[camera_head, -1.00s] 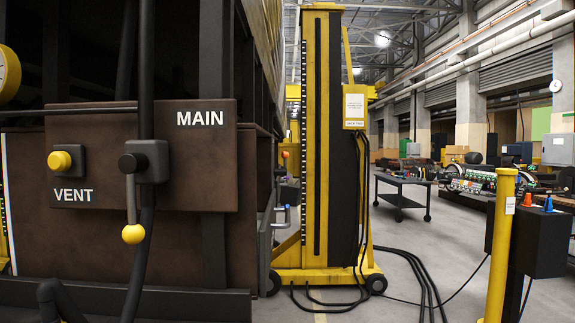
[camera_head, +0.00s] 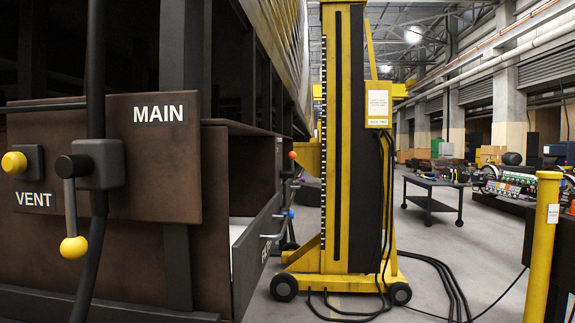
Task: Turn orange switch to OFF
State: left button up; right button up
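A small orange switch (camera_head: 571,207) shows only in part at the far right edge of the head view, on top of a dark box (camera_head: 563,260) behind a yellow post. Its position and any OFF marking cannot be read. Another small orange-red knob (camera_head: 292,155) stands between the railcar and the yellow lifting column. A blue piece (camera_head: 291,213) is below it, near a grey handle. Neither of my grippers is in view.
The brown panel (camera_head: 160,185) at left carries a yellow VENT button (camera_head: 14,162) and a MAIN lever (camera_head: 72,205). The yellow lifting column (camera_head: 345,150) stands on wheels ahead. Black cables (camera_head: 450,285) cross the floor. A yellow post (camera_head: 543,245) and a dark cart (camera_head: 432,195) are to the right.

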aim_at(292, 164)
jog(key=i+l+u, duration=0.3)
jog(key=i+l, duration=0.2)
jog(key=i+l+u, duration=0.3)
jog(key=i+l, duration=0.2)
jog(key=l, duration=0.25)
jog(key=i+l+u, duration=0.15)
jog(key=l, duration=0.2)
jog(key=i+l+u, duration=0.1)
jog(key=l, duration=0.3)
jog(key=i+l+u, duration=0.15)
jog(key=i+l, duration=0.15)
jog(key=l, duration=0.1)
